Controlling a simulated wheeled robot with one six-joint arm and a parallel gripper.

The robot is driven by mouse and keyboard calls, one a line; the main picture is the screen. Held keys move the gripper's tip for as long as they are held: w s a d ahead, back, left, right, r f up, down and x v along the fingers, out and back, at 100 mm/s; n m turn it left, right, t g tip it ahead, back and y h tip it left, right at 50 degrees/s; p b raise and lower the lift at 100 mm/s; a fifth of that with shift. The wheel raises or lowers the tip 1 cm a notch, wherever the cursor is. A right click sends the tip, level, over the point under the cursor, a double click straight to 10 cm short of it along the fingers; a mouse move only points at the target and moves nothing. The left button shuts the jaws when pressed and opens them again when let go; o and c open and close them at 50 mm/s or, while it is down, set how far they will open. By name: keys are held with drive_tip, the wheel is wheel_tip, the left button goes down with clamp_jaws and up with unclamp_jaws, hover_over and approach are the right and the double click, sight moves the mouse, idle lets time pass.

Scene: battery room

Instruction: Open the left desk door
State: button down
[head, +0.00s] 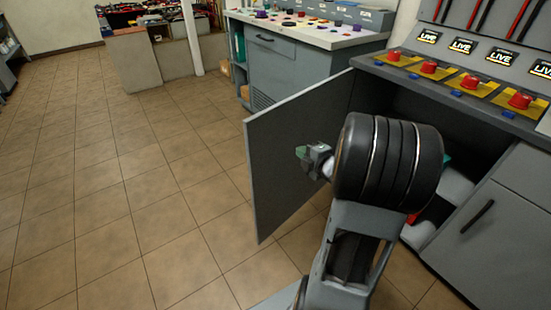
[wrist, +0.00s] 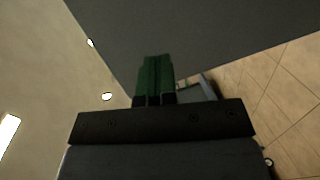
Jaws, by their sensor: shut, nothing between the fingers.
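The left desk door (head: 290,150) is a grey panel that stands swung wide open from the desk (head: 395,85), so part of the dark compartment behind it shows. My gripper (head: 302,153) is in front of the inner face of the door, near its middle; I cannot tell whether it touches. In the wrist view the green fingers (wrist: 154,72) are together and empty, with the grey door panel (wrist: 200,35) filling the area beyond them. The door's handle is not visible. My arm hides part of the compartment.
The desk's right door (head: 490,220) is closed, with a black handle (head: 477,216). Red buttons on yellow plates (head: 470,82) line the desk top. Another grey cabinet (head: 280,70) stands behind the open door. The tiled floor (head: 120,200) to the left is clear.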

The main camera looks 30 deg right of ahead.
drive_tip(key=s+f+n+t+y+b, duration=0.1)
drive_tip(key=s+f+n+y+b, duration=0.1)
drive_tip(key=s+f+n+y, duration=0.15)
drive_tip(key=b, duration=0.3)
approach(270, 143)
drive_tip(key=x, duration=0.7)
drive_tip(key=shift+w+d, duration=0.1)
drive_tip(key=shift+w, duration=0.15)
